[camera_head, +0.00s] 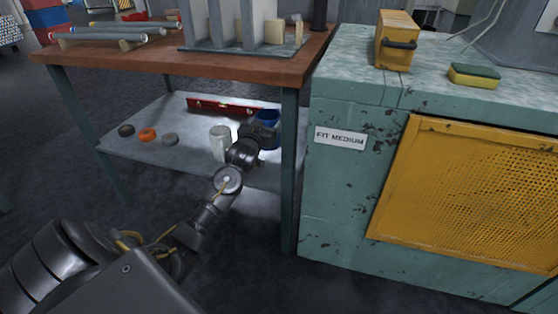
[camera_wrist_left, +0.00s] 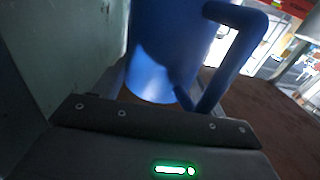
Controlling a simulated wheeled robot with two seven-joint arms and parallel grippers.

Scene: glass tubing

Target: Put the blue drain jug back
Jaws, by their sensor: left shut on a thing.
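The blue drain jug (camera_head: 268,117) shows in the head view over the right end of the lower shelf (camera_head: 185,155), near the table's front right leg. My left gripper (camera_head: 262,134) reaches in under the tabletop and partly hides it. In the left wrist view the blue jug (camera_wrist_left: 172,45) fills the upper middle, its handle on the right. The left gripper is shut on the jug. Whether the jug's base touches the shelf cannot be told. My right gripper is not in view.
A white cup-like container (camera_head: 219,142) stands just left of the left gripper. A red level (camera_head: 222,106) lies at the shelf's back. An orange ring (camera_head: 148,134) and dark round pieces lie left. The wooden tabletop (camera_head: 200,65) is overhead; a green cabinet (camera_head: 340,190) stands right.

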